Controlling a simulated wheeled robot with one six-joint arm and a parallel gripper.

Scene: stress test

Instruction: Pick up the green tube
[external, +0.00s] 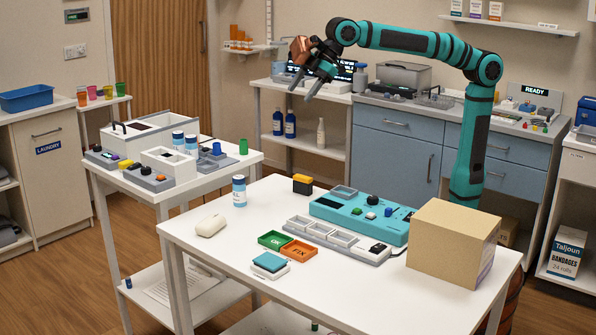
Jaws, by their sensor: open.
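A green cylinder (243,147) stands upright at the right end of the left table, beside a blue one. A small dark green piece (315,325) shows at the bottom edge, low under the front table, mostly cut off. I cannot tell which of them is the green tube. My gripper (302,91) is open, its fingers pointing down and left, with nothing seen between them. It is high in the air, far above the front table and up and to the right of the green cylinder.
The front table (215,263) holds a cardboard box (453,245), a teal device (350,213), green and orange trays, and a white-and-blue bottle (239,191). The left table carries boxes and bottles.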

